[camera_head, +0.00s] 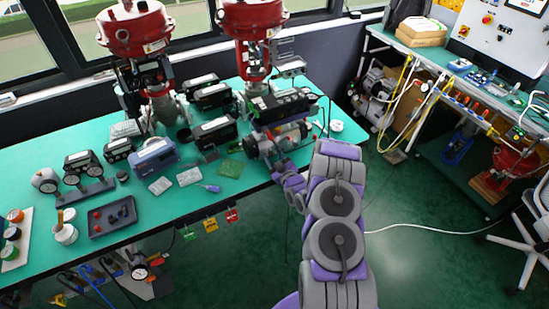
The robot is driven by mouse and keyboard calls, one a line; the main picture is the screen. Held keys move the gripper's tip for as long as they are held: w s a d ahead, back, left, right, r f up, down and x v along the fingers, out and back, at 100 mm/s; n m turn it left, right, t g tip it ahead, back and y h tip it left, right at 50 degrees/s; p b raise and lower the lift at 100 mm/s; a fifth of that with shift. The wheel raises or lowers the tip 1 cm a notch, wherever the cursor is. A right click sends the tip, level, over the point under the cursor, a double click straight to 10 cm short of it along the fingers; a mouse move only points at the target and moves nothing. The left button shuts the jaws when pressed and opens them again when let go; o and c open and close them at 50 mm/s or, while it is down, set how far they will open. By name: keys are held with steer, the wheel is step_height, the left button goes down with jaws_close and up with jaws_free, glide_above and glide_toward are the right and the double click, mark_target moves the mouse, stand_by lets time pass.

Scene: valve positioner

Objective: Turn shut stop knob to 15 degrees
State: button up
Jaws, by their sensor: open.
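A valve positioner (284,103), a black box with small controls on top, is mounted beside the red valve actuator (252,20) near the table's right end. A grey cylindrical body (278,140) sits below it. The shut stop knob is too small to tell apart from the other parts. My gripper (281,170) is at the table's front edge, just below and in front of the grey body. It is open, with nothing visible in it. The arm partly hides the space to its right, and I cannot tell whether the fingers touch anything.
A second red valve (135,30) stands to the left. Several black instruments and a blue-grey box (153,155) cover the green table (110,236). Coloured tags (210,224) hang on its front edge. A workbench (450,80) stands at right, beyond open floor.

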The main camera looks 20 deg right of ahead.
steer(key=shift+a, duration=0.5)
steer(key=shift+c, duration=0.2)
steer(key=shift+d, duration=0.1)
steer(key=c, duration=0.3)
steer(key=shift+d, duration=0.45)
steer(key=c, duration=0.4)
steer(key=shift+a, duration=0.2)
jaws_close()
steer(key=shift+m, duration=0.3)
steer(key=m+p, duration=0.2)
steer(key=m, duration=0.1)
steer(key=shift+r+m, duration=0.1)
steer(key=shift+m, duration=0.3)
steer(key=m+p, duration=0.1)
steer(key=m, duration=0.3)
steer(key=shift+w+r+m, duration=0.1)
steer(key=shift+m, duration=0.2)
